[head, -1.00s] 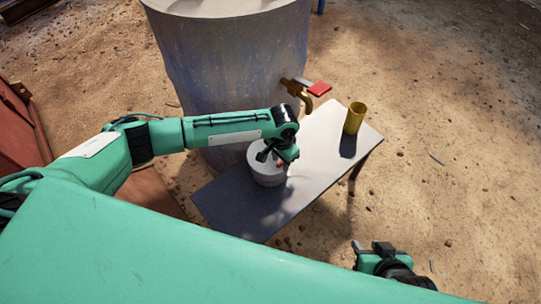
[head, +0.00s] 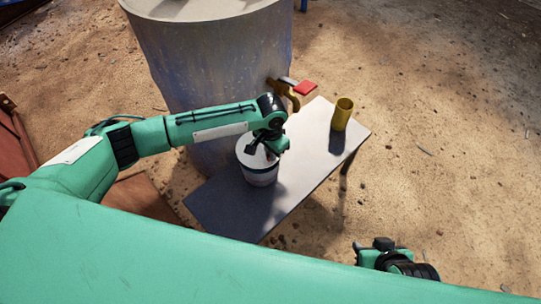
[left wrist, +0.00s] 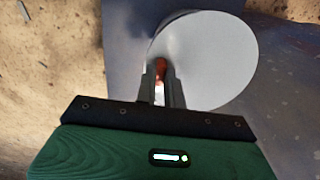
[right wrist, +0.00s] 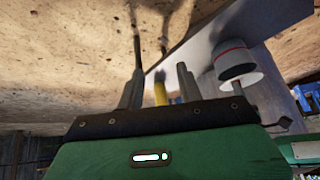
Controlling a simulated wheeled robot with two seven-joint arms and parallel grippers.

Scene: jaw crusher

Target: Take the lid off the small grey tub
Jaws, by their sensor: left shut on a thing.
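The small grey tub (head: 262,180) stands on the narrow table, with its pale round lid (head: 250,155) above it. A dark band shows between lid and tub, and the lid looks slightly raised; the right wrist view also shows the lid (right wrist: 240,82) beside the tub's dark-and-red band (right wrist: 233,58). My left gripper (head: 262,147) is over the lid. My right gripper (head: 372,246) is open and empty, away from the table.
The grey table (head: 225,205) also bears a yellow cup (head: 342,114) at its far right end. A large metal drum (head: 205,65) with a brass tap and red handle (head: 305,87) stands behind the tub. Sandy ground lies open to the right.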

